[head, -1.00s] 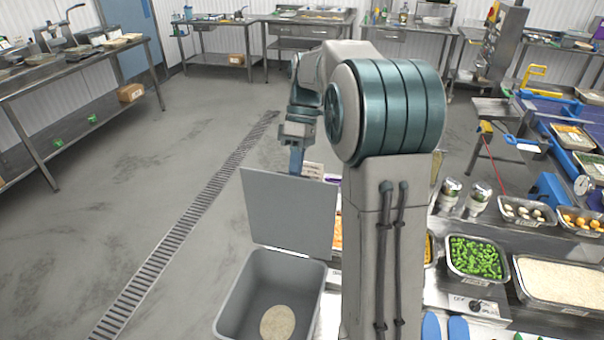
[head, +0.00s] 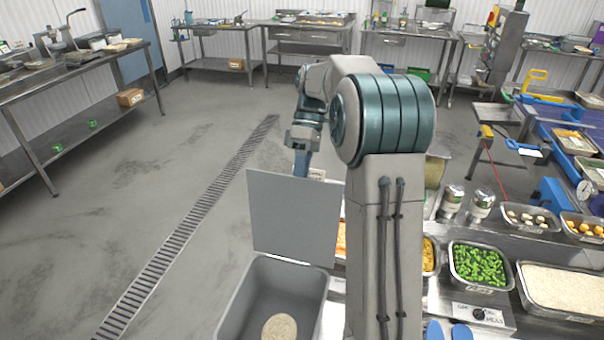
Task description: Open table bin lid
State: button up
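The grey table bin (head: 256,287) stands at the lower middle of the head view, with a pale round thing (head: 280,328) at its bottom. Its flat grey lid (head: 294,218) stands upright above the bin's far edge, so the bin is open. My gripper (head: 301,172) is behind the lid's upper edge, pointing down. Its fingertips are hidden by the lid, so I cannot tell whether they touch it or how far apart they are.
Metal trays of green vegetable pieces (head: 478,264) and white rice (head: 570,288) are on the counter at the right. Two shakers (head: 452,202) stand behind them. Open floor with a drain grate (head: 190,225) lies left of the bin.

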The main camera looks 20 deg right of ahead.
jog(key=shift+s+r, duration=0.1)
jog(key=shift+r, duration=0.05)
jog(key=v, duration=0.7)
jog(key=shift+r, duration=0.15)
dwell(0.4)
